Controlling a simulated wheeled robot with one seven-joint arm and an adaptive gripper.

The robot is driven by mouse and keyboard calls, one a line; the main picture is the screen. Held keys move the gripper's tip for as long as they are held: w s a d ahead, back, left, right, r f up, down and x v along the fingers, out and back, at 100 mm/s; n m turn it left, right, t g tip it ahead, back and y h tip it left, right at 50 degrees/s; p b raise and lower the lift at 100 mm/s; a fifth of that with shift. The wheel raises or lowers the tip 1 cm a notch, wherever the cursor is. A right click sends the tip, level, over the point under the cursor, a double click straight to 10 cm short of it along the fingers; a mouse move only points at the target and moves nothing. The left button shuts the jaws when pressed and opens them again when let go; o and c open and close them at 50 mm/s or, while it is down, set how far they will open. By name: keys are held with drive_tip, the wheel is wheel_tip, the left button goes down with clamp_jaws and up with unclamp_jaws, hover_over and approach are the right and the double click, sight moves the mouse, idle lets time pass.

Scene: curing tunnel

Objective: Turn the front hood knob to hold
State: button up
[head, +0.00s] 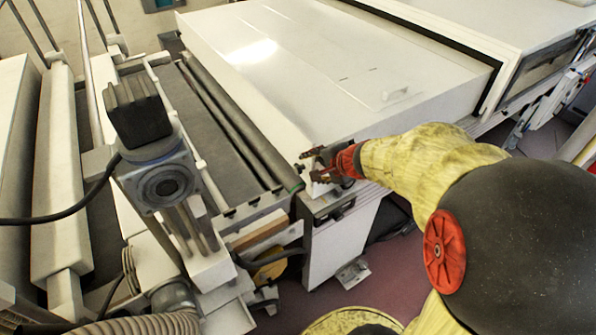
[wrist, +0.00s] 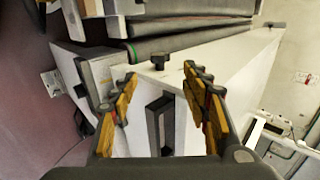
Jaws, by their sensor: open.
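The white hood (head: 300,70) is a long, low cover in the head view. A small black knob (wrist: 158,62) stands on the hood's near corner in the wrist view. It looks like a T-shaped knob, and I cannot read a marking beside it. My gripper (wrist: 160,76) is open, with its orange-padded fingers on either side of the knob's line of view. The fingertips seem apart from the knob. In the head view my gripper (head: 316,166) is over the hood's front corner and largely hides that spot.
A dark recessed handle (wrist: 160,126) is on the hood's end face, below the knob. A second small dark knob (wrist: 272,25) is at a farther edge. Rollers (head: 235,125) and a motor unit (head: 160,180) stand left of the hood. The hood top is mostly clear.

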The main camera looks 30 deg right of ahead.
sight(300, 169)
drive_tip(key=b+x, duration=0.2)
drive_tip(key=x, duration=0.8)
drive_tip(key=shift+w+f+b, duration=0.15)
drive_tip(key=shift+f+b, duration=0.05)
drive_tip(key=shift+b, duration=0.1)
drive_tip(key=shift+c, duration=1.2)
drive_tip(key=c, duration=0.9)
